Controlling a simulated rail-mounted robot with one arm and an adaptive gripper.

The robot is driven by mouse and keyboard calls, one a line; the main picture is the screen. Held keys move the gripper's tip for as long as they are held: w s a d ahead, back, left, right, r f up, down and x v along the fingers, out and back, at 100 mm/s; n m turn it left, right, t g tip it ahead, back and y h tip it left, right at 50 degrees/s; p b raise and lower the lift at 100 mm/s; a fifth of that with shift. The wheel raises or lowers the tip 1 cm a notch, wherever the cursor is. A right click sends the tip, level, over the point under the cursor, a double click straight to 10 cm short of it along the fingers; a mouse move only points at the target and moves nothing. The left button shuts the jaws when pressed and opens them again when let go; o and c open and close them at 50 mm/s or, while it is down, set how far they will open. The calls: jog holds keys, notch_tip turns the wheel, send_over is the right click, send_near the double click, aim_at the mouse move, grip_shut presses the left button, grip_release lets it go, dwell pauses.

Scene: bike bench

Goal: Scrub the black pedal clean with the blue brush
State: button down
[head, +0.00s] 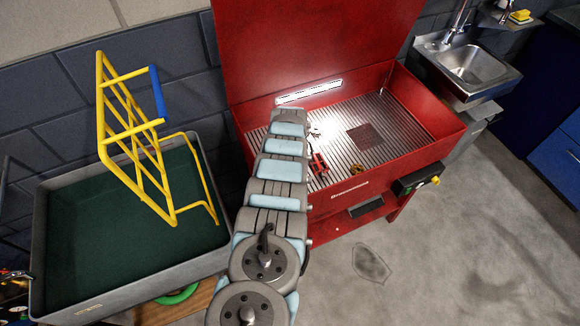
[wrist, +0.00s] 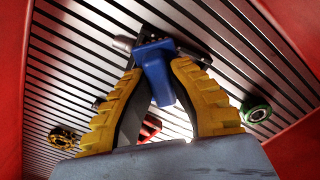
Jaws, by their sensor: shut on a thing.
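In the wrist view, my gripper (wrist: 155,85) has its yellow ribbed fingers closed on the blue brush (wrist: 154,66). Its blue body stands between the fingertips. Just beyond the brush, a dark part with a grey metal end (wrist: 123,44) lies over the ribbed tray; it looks like the black pedal, partly hidden by the brush and fingers. I cannot tell whether bristles touch it. In the head view my arm hides the gripper and brush. They are over the left part of the red wash basin (head: 420,153).
A red part (wrist: 150,128), a yellow round part (wrist: 62,137) and a green round part (wrist: 256,109) lie on the ribbed tray (head: 408,125). The basin's red walls surround it. A grey bin (head: 40,250) with a yellow rack (head: 103,110) stands left; a sink (head: 470,62) is right.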

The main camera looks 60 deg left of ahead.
jog(key=shift+d+r+p, duration=0.15)
jog(key=shift+d+p, duration=0.4)
jog(key=shift+p, duration=0.4)
jog(key=shift+d+p, duration=0.5)
jog(key=shift+p, duration=0.3)
jog(key=shift+s, duration=0.1)
jog(key=shift+a+f+b, duration=0.15)
jog(key=shift+f+b, duration=0.1)
jog(key=shift+b, duration=0.2)
jog(key=shift+a, duration=0.15)
jog(key=shift+a+b, duration=0.35)
jog(key=shift+b, duration=0.5)
jog(key=shift+a+b, duration=1.2)
jog(key=shift+b, duration=1.4)
jog(key=shift+a+r, duration=0.1)
jog(key=shift+a, duration=0.05)
jog(key=shift+r, duration=0.1)
